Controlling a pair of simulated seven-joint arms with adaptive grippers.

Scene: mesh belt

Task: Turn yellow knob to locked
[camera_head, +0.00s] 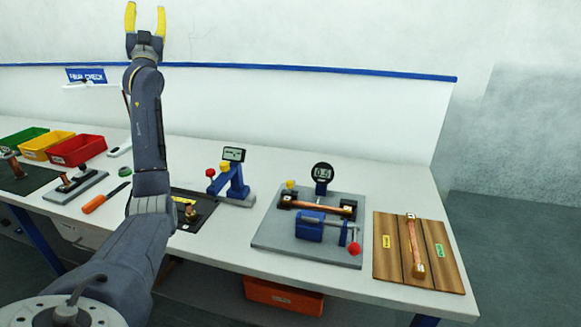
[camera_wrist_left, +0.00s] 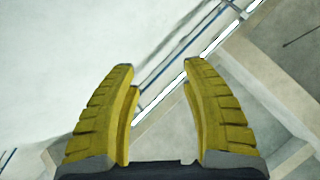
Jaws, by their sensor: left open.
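Two yellow knobs show in the head view. One yellow knob (camera_head: 290,184) is at the back left of the grey plate fixture, beside a round dial gauge (camera_head: 323,172). Another yellow knob (camera_head: 225,167) is on the blue stand with a small display. I cannot tell from the pictures which one is meant, nor the turn position of either. My left gripper (camera_head: 146,8) is raised high above the bench, pointing up, far from both knobs. Its yellow fingers are spread and empty, as the left wrist view (camera_wrist_left: 160,85) also shows. My right gripper is not in view.
The grey plate (camera_head: 270,232) bears a copper bar (camera_head: 322,206) and a blue clamp (camera_head: 310,226) with a red knob (camera_head: 354,249). A wooden board (camera_head: 390,265) lies to the right. Colored bins (camera_head: 78,150) and an orange-handled tool (camera_head: 95,204) are at left. A wall panel stands behind.

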